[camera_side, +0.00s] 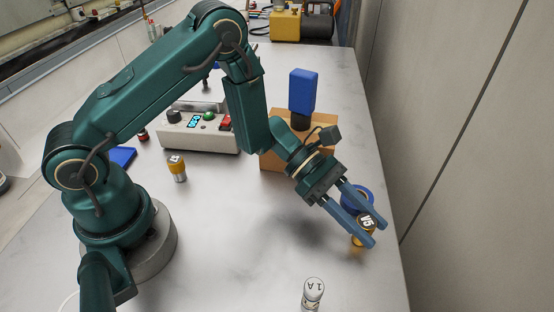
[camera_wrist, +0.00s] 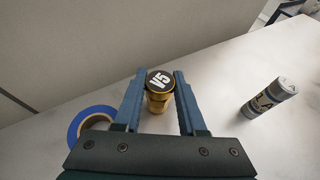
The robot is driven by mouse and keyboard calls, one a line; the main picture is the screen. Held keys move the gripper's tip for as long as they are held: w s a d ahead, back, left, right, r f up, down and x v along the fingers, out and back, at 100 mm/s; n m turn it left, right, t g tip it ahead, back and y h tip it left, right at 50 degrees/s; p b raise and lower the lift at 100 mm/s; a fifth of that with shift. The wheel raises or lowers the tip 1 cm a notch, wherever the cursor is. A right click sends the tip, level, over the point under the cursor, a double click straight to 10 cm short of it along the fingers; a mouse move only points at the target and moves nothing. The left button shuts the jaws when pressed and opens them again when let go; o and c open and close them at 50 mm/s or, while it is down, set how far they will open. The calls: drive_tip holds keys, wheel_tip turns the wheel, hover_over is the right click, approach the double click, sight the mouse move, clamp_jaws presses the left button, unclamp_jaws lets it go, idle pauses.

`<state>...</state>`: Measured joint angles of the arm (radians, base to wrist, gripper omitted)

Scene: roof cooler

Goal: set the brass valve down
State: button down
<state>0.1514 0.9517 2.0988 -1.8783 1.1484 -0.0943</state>
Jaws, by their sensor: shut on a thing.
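The brass valve (camera_side: 359,240), a gold cylinder with a black top marked V5, is between the fingers of my gripper (camera_side: 376,236) near the right side of the bench. In the wrist view the valve (camera_wrist: 158,101) stands upright between the blue fingertips (camera_wrist: 158,84), with its marked top facing up. My gripper is shut on it. The valve's lower part is partly hidden by a finger in the side view. I cannot tell whether its base touches the bench.
A blue tape roll (camera_side: 358,192) lies close behind the gripper. A silver cylinder marked 1A (camera_side: 313,291) stands at the front. The bench (camera_side: 235,250) is clear at centre front.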

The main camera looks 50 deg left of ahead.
drive_tip(key=shift+f, duration=0.1)
drive_tip(key=shift+c, duration=2.4)
unclamp_jaws()
